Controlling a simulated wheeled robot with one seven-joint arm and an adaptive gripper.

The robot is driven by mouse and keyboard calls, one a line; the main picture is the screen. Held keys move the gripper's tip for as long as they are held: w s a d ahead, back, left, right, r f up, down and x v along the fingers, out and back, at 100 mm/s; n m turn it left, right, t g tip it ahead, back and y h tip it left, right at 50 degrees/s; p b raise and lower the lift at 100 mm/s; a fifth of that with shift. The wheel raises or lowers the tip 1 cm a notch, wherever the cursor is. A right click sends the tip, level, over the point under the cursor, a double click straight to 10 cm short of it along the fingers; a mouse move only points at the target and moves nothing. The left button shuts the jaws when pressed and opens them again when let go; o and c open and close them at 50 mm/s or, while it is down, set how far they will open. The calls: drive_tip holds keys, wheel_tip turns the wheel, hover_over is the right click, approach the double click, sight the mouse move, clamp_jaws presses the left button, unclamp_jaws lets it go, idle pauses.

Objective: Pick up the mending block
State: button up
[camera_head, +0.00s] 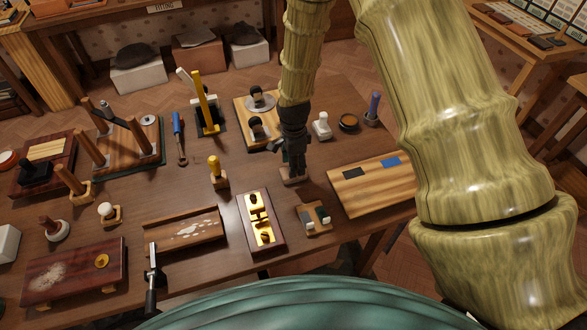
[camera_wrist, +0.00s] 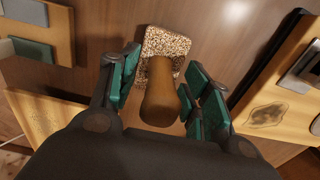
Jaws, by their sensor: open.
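The likely mending block (camera_wrist: 166,42) has a speckled flat base and a brown rounded handle (camera_wrist: 160,98). In the wrist view it lies between the green-padded fingers of my open gripper (camera_wrist: 163,68), with visible gaps on both sides of the handle. In the head view my gripper (camera_head: 291,158) points down over the right-centre of the table. Only the pale edge of the block's base (camera_head: 293,179) shows under it; the handle is mostly hidden by the fingers.
A striped wooden board (camera_head: 365,190) lies to the right, and a small block with grey and green pads (camera_head: 313,219) is in front. A white stamp-like piece (camera_head: 321,126) and a board with round metal pieces (camera_head: 244,125) stand behind.

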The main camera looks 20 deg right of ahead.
clamp_jaws()
drive_tip(key=shift+r, duration=0.15)
drive_tip(key=shift+r+b, duration=1.55)
drive_tip(key=shift+r, duration=3.35)
